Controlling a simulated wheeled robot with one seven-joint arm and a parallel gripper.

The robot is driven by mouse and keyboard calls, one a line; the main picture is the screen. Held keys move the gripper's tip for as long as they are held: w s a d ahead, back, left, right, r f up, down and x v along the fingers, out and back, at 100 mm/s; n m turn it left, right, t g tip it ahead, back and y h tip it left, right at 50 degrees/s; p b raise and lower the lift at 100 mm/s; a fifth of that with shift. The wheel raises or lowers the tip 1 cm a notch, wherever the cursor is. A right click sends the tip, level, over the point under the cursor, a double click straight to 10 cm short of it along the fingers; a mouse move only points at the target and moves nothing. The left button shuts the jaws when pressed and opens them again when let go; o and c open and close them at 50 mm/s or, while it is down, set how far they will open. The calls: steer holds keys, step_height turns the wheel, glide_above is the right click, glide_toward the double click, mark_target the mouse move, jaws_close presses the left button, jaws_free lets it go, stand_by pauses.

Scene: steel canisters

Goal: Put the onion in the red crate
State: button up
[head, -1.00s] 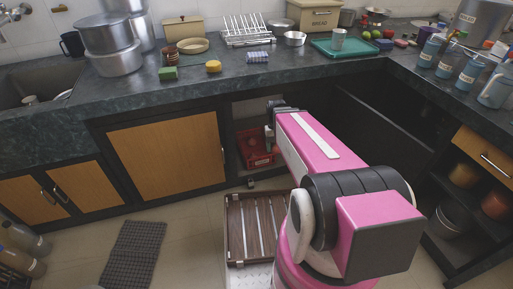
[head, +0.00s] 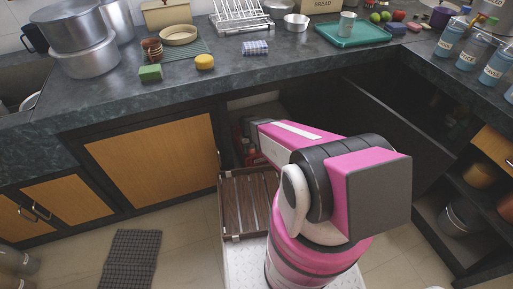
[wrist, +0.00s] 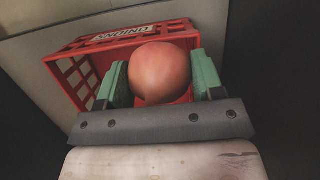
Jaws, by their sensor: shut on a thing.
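The round, pinkish-red onion (wrist: 160,72) is between the two green fingers of my gripper (wrist: 163,84) in the wrist view. The gripper is shut on it. The red crate (wrist: 70,75), with slotted walls and an upside-down "ONIONS" label, is around and behind the onion in that view. I cannot tell whether the onion touches the crate's floor. In the head view, a bit of the red crate (head: 237,144) shows in the open cupboard under the counter. My arm hides most of the crate, the onion and the fingers there.
The dark counter (head: 300,65) lies above the cupboard opening, close over my arm. A closed wooden door (head: 150,165) is left of the opening. A dark panel (head: 390,115) stands to its right. Pots, a green tray (head: 352,34) and sponges stand on the counter.

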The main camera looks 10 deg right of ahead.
steer(key=w+d+f, duration=0.2)
steer(key=d, duration=0.1)
steer(key=w+d+f, duration=0.4)
steer(key=d, duration=0.1)
steer(key=shift+w+d+f, duration=0.25)
steer(key=shift+w+d, duration=0.05)
steer(key=shift+f, duration=2)
steer(key=shift+f, duration=0.1)
steer(key=o, duration=0.7)
steer(key=v, duration=1.2)
